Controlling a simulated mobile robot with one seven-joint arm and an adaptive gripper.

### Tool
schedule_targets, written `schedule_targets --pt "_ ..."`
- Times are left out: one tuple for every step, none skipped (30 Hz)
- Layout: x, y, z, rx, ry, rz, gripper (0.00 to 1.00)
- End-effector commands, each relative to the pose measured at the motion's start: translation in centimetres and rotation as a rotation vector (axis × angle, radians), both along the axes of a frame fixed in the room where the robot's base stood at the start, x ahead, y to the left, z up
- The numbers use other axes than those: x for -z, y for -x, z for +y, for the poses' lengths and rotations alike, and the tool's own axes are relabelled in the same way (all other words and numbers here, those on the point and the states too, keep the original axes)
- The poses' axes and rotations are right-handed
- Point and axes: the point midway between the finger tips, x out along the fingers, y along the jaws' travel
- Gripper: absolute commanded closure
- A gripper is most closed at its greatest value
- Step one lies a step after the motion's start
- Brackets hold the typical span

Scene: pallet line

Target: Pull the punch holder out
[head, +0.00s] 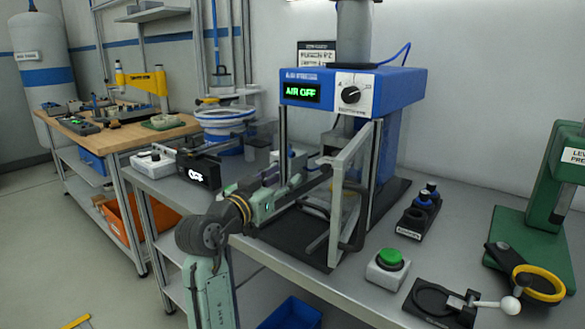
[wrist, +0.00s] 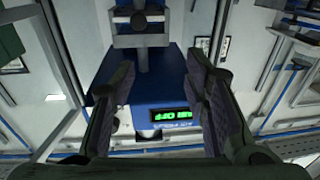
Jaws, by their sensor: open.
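The blue press (head: 400,92) stands on the bench; its green display reads AIR OFF, and it shows inverted in the wrist view (wrist: 172,115). My gripper (head: 326,174) reaches in from the left at the press opening, below the blue head. In the wrist view my gripper (wrist: 162,72) is open, with nothing between its two dark fingers. A grey block with a dark round knob (wrist: 140,24) lies beyond the fingertips, apart from them; it may be the punch holder, but I cannot tell for sure. In the head view the tooling under the head (head: 338,138) is partly hidden.
A grey guard frame (head: 354,190) stands close to the right of my gripper. A green button box (head: 388,268), a small black stand (head: 419,212) and a black fixture (head: 440,303) sit to the right. A green lever press (head: 548,195) stands at far right.

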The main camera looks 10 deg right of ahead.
Motion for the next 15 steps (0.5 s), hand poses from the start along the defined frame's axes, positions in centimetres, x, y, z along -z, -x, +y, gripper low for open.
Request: schedule_targets --pt "0.9 0.4 -1.9 0.054 -0.017 0.02 0.58" --pt "1.2 0.6 -2.6 0.076 -0.026 0.03 0.58" --pt "1.5 0.8 -3.3 0.098 -0.034 0.037 0.58" --pt "1.6 0.8 -3.7 0.107 -0.036 0.04 0.58" --pt "1.7 0.8 -4.0 0.113 -0.039 0.043 0.58" --pt "1.7 0.6 -4.4 0.116 -0.039 0.044 0.58" --pt "1.7 0.4 -4.7 0.117 -0.039 0.046 0.58" --pt "1.6 0.2 -4.9 0.117 -0.039 0.046 0.58" --pt "1.6 -0.2 -5.4 0.116 -0.039 0.046 0.58" --pt "1.6 -0.5 -5.8 0.115 -0.039 0.046 0.58" --pt "1.6 -0.8 -6.3 0.115 -0.04 0.046 0.58" --pt "1.5 -1.3 -6.9 0.115 -0.039 0.046 0.58" --pt "1.5 -1.7 -7.3 0.115 -0.039 0.046 0.58" --pt "1.5 -2.1 -7.8 0.114 -0.039 0.046 0.58" --pt "1.5 -2.6 -8.4 0.113 -0.037 0.046 0.58"
